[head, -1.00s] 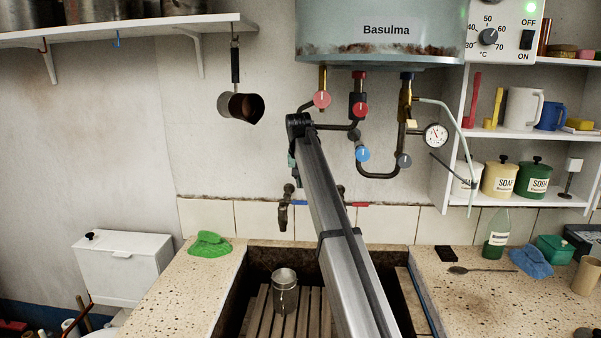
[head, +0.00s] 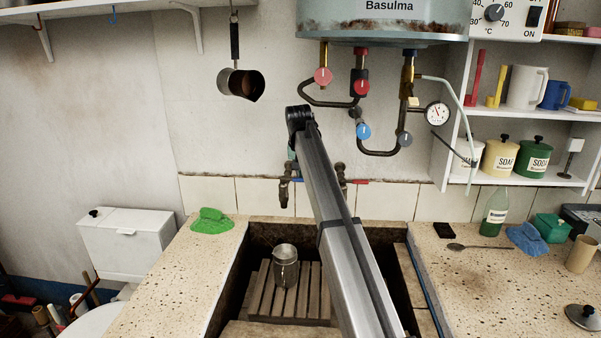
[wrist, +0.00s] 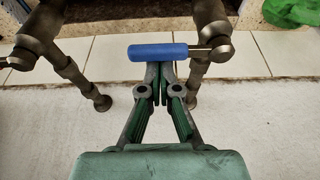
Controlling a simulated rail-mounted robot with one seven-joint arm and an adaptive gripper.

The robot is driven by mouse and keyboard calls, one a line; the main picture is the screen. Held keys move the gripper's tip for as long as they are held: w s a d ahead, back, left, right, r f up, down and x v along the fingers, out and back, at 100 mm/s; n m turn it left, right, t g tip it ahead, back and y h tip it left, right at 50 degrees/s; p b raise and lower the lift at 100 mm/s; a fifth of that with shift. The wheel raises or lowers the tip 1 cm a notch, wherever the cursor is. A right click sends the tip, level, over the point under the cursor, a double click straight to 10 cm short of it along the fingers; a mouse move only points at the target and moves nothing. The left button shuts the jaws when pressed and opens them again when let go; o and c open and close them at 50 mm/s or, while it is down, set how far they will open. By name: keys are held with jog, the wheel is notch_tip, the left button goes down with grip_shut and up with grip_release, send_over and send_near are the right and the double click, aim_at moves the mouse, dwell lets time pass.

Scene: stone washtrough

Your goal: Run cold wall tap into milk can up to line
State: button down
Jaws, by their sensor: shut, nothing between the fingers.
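The cold wall tap (head: 284,189) has a blue lever (wrist: 158,52) lying across the wrist view, joined to the tap body at its right there. The tap's spout hangs down; I see no water running. My gripper (wrist: 160,77) is shut and empty, its fingertips right at the middle of the blue lever; whether they touch it I cannot tell. In the head view my arm hides most of the gripper. The metal milk can (head: 285,270) stands upright on a wooden slatted rack (head: 262,306) in the trough, below the tap in the picture. Its fill line is not readable.
A second tap with a red lever (head: 357,181) is to the right, partly behind my arm. The heater (head: 385,22) with pipes and valves hangs above. A green cloth (head: 211,221) lies on the left counter; a bottle (head: 495,215) and spoon stand or lie on the right one.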

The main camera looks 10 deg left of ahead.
jog(key=shift+s+d+p, duration=0.15)
jog(key=shift+s+p, duration=0.5)
jog(key=shift+p, duration=0.05)
jog(key=shift+w, duration=0.2)
jog(key=w, duration=0.4)
jog(key=b+v, duration=0.1)
jog(key=v, duration=0.9)
jog(key=shift+s, duration=0.15)
dwell(5.5)
